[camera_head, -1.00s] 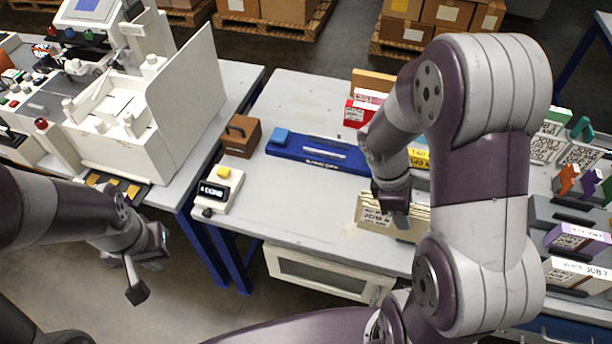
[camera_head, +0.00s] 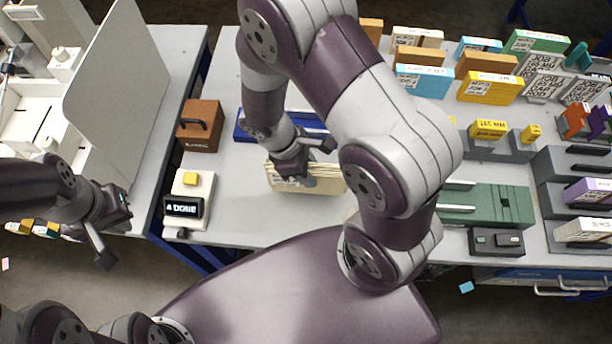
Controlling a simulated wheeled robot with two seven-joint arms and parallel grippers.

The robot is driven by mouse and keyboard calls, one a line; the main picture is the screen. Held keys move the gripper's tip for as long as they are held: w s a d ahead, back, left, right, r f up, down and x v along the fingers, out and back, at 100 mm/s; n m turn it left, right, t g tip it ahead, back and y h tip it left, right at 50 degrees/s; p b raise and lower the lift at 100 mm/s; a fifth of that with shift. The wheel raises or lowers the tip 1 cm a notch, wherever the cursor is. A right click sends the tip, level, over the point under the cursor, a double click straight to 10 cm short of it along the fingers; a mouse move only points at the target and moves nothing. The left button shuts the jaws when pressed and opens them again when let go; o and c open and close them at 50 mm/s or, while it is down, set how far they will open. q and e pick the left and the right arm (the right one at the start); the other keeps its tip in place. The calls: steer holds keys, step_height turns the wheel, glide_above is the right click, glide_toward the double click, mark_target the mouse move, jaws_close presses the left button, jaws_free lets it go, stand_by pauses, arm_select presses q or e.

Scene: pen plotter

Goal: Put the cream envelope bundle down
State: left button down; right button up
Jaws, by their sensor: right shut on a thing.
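The cream envelope bundle (camera_head: 327,181) is at the front middle of the grey table, just in front of the blue tray (camera_head: 310,121). My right gripper (camera_head: 300,172) reaches down from above and is shut on the bundle. The fingers and arm hide part of it, and I cannot tell whether its lower edge touches the table. My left gripper (camera_head: 112,232) hangs empty at the left, over the gap in front of the white machine; its fingers look apart.
A brown box (camera_head: 199,126) and a small display unit (camera_head: 187,207) reading "A DONE" stand left of the bundle. Green holder (camera_head: 485,205), grey racks and several coloured card bundles fill the right side. The table front between the display and the bundle is clear.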

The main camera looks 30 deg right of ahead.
steer(key=f, duration=0.3)
steer(key=shift+s+a+f, duration=0.1)
steer(key=shift+s+f, duration=0.1)
steer(key=shift+s, duration=0.2)
steer(key=shift+w+f+b, duration=0.25)
steer(key=shift+f+b, duration=0.05)
steer(key=shift+f, duration=0.15)
steer(key=o, duration=1.2)
steer(key=shift+c, duration=0.2)
steer(key=p+v, duration=0.1)
steer(key=v, duration=1)
steer(key=shift+r, duration=0.35)
steer(key=s+d+r+m+t+y, duration=0.1)
steer(key=d+r+m+t+y, duration=0.2)
steer(key=m, duration=0.8)
step_height(320, 180, up, 2)
steer(key=shift+s+d+r+t+y, duration=0.15)
steer(key=shift+s+d+t+y, duration=0.2)
steer(key=shift+d+y, duration=0.2)
